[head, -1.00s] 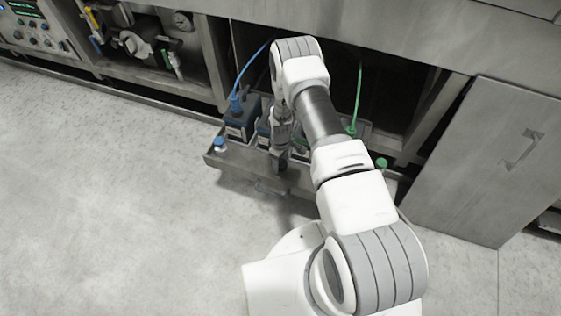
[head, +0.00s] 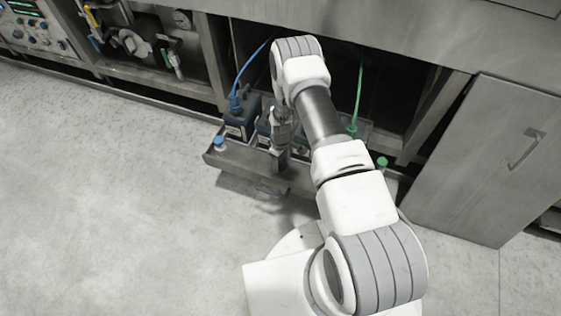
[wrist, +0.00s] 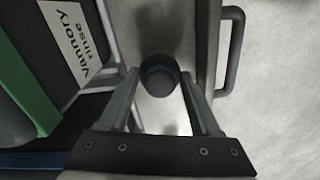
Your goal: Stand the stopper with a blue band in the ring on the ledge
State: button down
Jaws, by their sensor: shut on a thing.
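My gripper (wrist: 160,92) is shut on a dark round stopper (wrist: 158,72). A thin bluish band shows faintly around the stopper. In the head view my gripper (head: 279,160) is at the ledge (head: 234,163), about mid-width of it, and the stopper cannot be made out there. In the wrist view the bare metal ledge surface (wrist: 205,45) lies below and around the stopper. I cannot make out the ring; it may be hidden behind the stopper or my arm. I cannot tell whether the stopper touches the ledge.
A blue-capped piece (head: 219,144) is at the ledge's left end and a green-topped one (head: 381,162) at its right. Dark containers with blue (head: 236,102) and green (head: 352,130) hose fittings stand behind. A labelled container (wrist: 75,45) and a bar handle (wrist: 234,50) flank my gripper.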

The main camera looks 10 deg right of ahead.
jog(key=shift+f, duration=0.1)
dwell(0.3)
grip_release()
dwell(0.5)
jog(key=shift+r+p, duration=2.5)
jog(key=shift+r, duration=2)
